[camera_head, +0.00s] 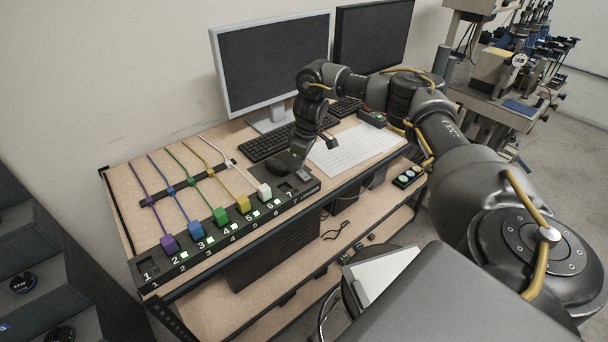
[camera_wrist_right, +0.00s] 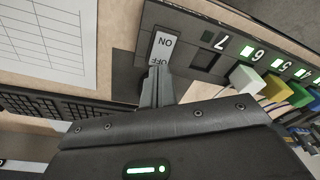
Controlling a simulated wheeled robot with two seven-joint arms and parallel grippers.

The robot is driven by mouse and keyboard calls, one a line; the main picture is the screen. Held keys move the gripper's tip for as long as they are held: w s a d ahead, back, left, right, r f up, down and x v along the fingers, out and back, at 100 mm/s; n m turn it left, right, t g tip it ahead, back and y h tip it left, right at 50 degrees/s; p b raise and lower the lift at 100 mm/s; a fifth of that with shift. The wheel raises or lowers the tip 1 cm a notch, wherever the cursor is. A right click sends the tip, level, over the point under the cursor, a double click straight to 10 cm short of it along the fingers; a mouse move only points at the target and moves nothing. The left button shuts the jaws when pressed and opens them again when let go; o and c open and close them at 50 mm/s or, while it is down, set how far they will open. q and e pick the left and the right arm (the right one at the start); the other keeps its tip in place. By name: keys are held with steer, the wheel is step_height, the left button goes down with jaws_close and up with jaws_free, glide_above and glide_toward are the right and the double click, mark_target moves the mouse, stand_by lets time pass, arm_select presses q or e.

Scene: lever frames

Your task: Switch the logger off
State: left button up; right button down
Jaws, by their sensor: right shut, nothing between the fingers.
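The logger (camera_head: 232,238) is a long dark strip along the table's front edge, with numbered sockets. Several have coloured plugs and lit green lights; sockets 1 and 7 are empty and unlit. In the right wrist view a white rocker switch (camera_wrist_right: 162,46), marked ON and OFF, sits on the logger beside number 7. My right gripper (camera_wrist_right: 158,74) is shut and empty, its fingertips at the OFF end of the rocker; I cannot tell whether they touch. My left gripper is not in view.
Coloured cables run back from the plugs to a dark bar (camera_head: 172,190). Behind the gripper are a keyboard (camera_head: 268,146), a white sheet (camera_head: 352,150) and a grey monitor (camera_head: 272,68). The table left of the cables is fairly clear.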

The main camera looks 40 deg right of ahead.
mark_target(301, 172)
steer(key=shift+f+b, duration=0.3)
steer(key=shift+f, duration=0.6)
stand_by(0.7)
step_height(301, 172, up, 7)
steer(key=p, duration=0.7)
steer(key=shift+r+p, duration=0.1)
steer(key=shift+p, duration=0.2)
stand_by(0.3)
